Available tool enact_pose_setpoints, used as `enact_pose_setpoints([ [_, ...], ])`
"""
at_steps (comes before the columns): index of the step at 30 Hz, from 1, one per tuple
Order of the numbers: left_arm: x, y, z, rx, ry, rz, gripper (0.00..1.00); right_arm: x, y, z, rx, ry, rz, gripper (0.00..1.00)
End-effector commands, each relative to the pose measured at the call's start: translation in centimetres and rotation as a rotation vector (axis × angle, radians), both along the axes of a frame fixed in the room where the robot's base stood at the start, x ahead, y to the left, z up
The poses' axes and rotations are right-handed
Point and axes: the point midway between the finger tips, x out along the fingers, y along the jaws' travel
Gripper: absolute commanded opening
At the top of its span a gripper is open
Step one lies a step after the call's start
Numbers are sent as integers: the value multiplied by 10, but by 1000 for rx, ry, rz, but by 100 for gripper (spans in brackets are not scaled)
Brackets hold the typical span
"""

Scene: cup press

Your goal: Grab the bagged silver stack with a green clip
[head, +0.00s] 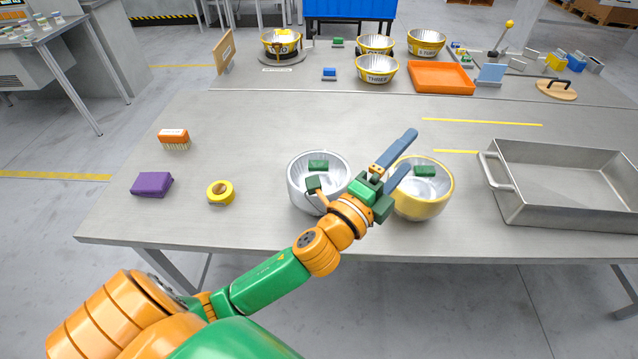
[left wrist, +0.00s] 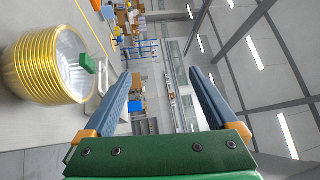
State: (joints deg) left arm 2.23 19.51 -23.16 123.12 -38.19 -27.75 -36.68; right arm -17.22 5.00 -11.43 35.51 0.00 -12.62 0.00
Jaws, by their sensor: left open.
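The silver stack (head: 294,187) stands on the table left of my left gripper, with a green clip (head: 318,165) inside its mouth. My forearm and wrist partly cover its front right side. A yellow-rimmed stack (head: 440,200) with its own green clip (head: 425,171) stands to its right. My left gripper (head: 411,150) is open and empty, its two blue-grey fingers reaching up and right over the yellow stack's left edge. In the left wrist view the gripper (left wrist: 160,73) is open, with the yellow stack (left wrist: 40,72) on the left. My right gripper is out of view.
A large metal tray (head: 560,215) stands on the right. Yellow tape (head: 220,193), a purple block (head: 152,184) and an orange brush (head: 174,138) lie on the left. Several bowls and an orange tray (head: 441,77) are at the back.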

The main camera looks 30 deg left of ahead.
Motion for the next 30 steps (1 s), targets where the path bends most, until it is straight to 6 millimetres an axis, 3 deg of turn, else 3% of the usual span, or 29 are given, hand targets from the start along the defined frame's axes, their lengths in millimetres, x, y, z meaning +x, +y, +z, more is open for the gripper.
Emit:
enact_pose_setpoints([
  [1, 0, -30, 40, 234, -215, -84, 92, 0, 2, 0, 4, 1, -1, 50],
  [3, -18, -86, 79, 668, -583, -213, 92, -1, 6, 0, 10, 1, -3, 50],
  [4, -30, -111, 83, 887, -755, -270, 92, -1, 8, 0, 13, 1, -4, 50],
  [5, -43, -133, 77, 1122, -935, -331, 92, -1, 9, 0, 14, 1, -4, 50],
  [6, -53, -152, 53, 1459, -1169, -421, 92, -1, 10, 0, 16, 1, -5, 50],
  [7, -55, -154, 27, 1715, -1330, -503, 92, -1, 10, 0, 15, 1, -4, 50],
  [8, -51, -143, -1, 1965, -1468, -599, 92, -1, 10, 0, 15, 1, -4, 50],
  [9, -39, -113, -35, 2271, -1605, -763, 92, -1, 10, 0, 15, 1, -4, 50],
  [10, -27, -81, -53, 2474, -1668, -910, 92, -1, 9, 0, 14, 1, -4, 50],
  [11, -16, -44, -65, -2355, 1512, 961, 92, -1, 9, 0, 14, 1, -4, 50],
  [12, -5, 6, -70, -2183, 1309, 1024, 92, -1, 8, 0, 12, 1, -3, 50],
  [15, 2, 98, -59, -1908, 988, 1173, 92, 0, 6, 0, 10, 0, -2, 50],
  [18, -3, 146, -44, -1776, 836, 1268, 92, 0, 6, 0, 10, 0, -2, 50],
  [23, -2, 165, -53, -1728, 792, 1311, 92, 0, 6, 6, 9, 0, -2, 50],
  [30, 8, 176, -95, -1732, 797, 1308, 92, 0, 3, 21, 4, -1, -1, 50],
])
